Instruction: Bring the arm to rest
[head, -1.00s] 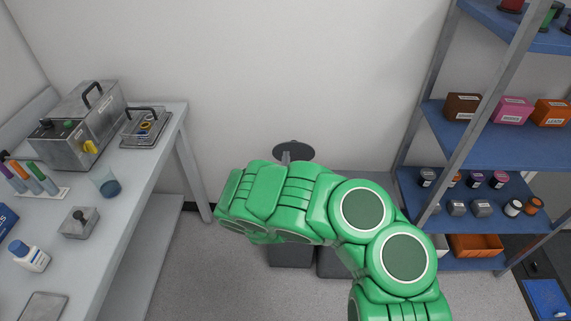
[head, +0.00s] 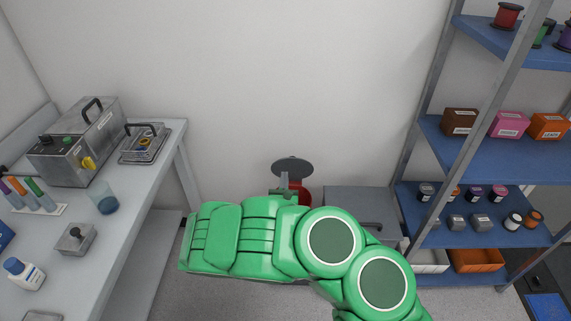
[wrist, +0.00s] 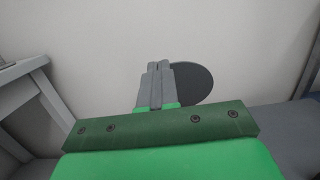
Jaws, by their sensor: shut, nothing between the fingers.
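My green arm crosses the lower middle of the head view, folded, with its links in front of the floor. My gripper (wrist: 158,68) shows in the wrist view as two grey fingers side by side, shut and empty. In the head view only a small part of the gripper (head: 285,182) shows above the arm, in front of a dark grey round disc (head: 293,168). The disc also shows behind the fingertips in the wrist view (wrist: 193,83). I cannot tell how far the fingers are from it.
On the right stands a blue shelf rack (head: 492,157) with boxes and jars. A grey cabinet (head: 358,200) and red object (head: 303,194) are behind my arm.

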